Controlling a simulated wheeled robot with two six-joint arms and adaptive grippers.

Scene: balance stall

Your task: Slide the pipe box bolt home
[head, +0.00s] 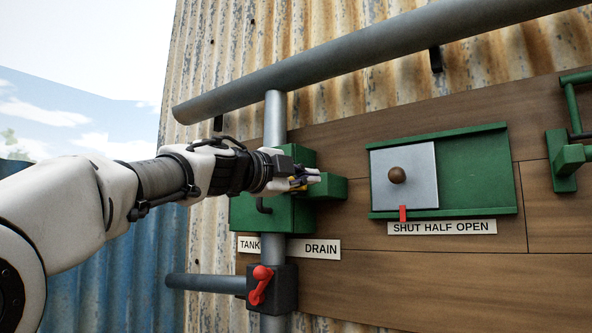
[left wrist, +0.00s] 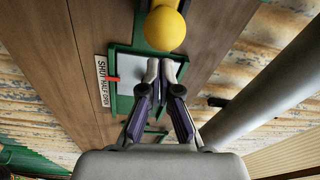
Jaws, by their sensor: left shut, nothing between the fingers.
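The green pipe box (head: 285,212) sits on the upright grey pipe, with a green arm or block (head: 331,188) jutting out to its right. A dark bent handle (head: 262,206) shows at its lower left. My left gripper (head: 314,177) is shut and empty in front of the box's right side, hiding part of it. A yellow ball knob (left wrist: 165,28) shows in the left wrist view, just beyond my left fingertips (left wrist: 159,68); I cannot tell whether they touch it. In the head view only bits of yellow show around the gripper. My right gripper is out of view.
A green-framed slide (head: 475,172) with a grey plate (head: 422,165) and brown knob is on the plank board to the right. A red valve lever (head: 260,285) is below the box. A thick grey pipe (head: 370,45) slopes above. A green bracket (head: 563,158) is far right.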

